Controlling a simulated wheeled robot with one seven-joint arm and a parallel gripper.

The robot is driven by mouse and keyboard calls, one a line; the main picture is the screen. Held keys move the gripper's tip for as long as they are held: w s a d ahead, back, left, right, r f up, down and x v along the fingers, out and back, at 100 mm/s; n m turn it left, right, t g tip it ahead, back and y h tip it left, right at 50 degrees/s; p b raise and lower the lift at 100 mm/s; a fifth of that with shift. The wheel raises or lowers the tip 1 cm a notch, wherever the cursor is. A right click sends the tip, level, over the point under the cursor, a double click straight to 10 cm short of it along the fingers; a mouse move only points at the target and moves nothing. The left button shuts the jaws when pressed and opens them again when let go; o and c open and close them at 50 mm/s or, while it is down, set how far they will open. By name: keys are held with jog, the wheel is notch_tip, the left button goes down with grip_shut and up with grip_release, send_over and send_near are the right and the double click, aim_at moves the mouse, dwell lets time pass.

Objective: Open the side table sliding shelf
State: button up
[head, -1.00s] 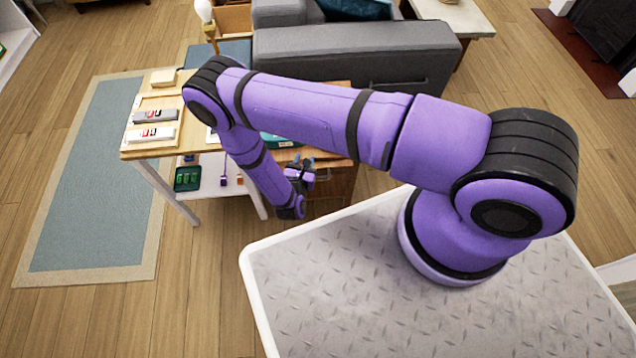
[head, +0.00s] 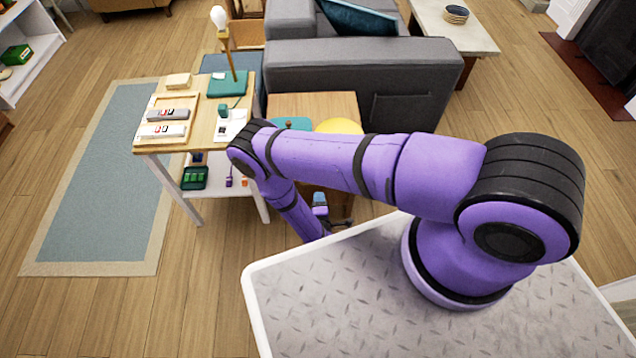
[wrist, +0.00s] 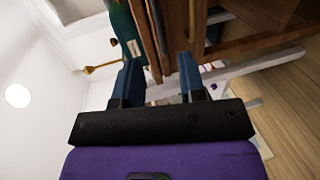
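The side table (head: 312,103), a brown wooden piece, stands against the near side of the grey sofa. My arm hides much of its front in the head view, so I cannot tell how far its sliding shelf is out. In the wrist view its brown wooden boards (wrist: 200,22) appear tilted on their side, just beyond my fingers. My gripper (wrist: 161,68) has its two blue fingers apart, with a wooden edge showing in the gap; I cannot tell whether they touch it. In the head view my gripper (head: 320,204) is partly hidden by my arm, low at the side table's near side.
A white-legged table (head: 214,130) with boxes and a lamp (head: 228,45) stands left of the side table. A yellow object (head: 338,126) and a teal item (head: 291,123) lie on the side table's top. The grey sofa (head: 365,80) is behind.

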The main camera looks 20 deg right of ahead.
jog(key=x, duration=1)
jog(key=shift+w+d, duration=0.1)
jog(key=shift+w, duration=0.1)
grip_shut()
